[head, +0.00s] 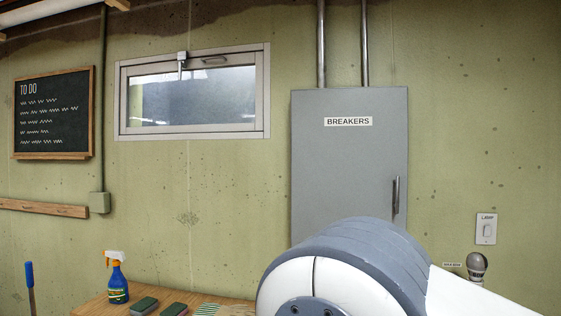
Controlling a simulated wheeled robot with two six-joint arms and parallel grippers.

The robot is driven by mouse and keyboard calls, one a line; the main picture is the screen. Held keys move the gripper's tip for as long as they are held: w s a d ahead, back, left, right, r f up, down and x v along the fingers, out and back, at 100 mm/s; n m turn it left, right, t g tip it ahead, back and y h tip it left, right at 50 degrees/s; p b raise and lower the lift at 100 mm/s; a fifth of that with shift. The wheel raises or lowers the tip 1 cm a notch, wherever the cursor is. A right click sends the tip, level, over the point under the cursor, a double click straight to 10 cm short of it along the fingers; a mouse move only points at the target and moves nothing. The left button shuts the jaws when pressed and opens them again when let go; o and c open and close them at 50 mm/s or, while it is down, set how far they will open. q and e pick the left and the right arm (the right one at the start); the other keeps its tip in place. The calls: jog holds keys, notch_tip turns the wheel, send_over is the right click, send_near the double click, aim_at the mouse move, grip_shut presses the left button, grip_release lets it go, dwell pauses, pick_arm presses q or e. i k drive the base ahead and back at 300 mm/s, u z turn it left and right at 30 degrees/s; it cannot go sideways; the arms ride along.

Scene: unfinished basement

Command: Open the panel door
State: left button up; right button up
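The grey panel door (335,175) labelled BREAKERS is on the wall right of centre in the head view. It looks shut, flush with its box. Its vertical bar handle (396,195) is near the door's right edge. My own white and grey arm link fills the lower right of the view and hides the door's lower part. Neither gripper is in view, and nothing is seen touching the handle.
A wooden table (92,306) at the bottom holds a blue spray bottle (116,283) and sponges (145,305). A lamp switch (486,229) and a bulb (477,264) are right of the panel. A window (193,93) and chalkboard (53,115) are at left.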

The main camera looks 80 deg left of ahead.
aim_at(349, 146)
jog(key=u, duration=1.35)
jog(key=i, duration=0.15)
jog(key=u, duration=1)
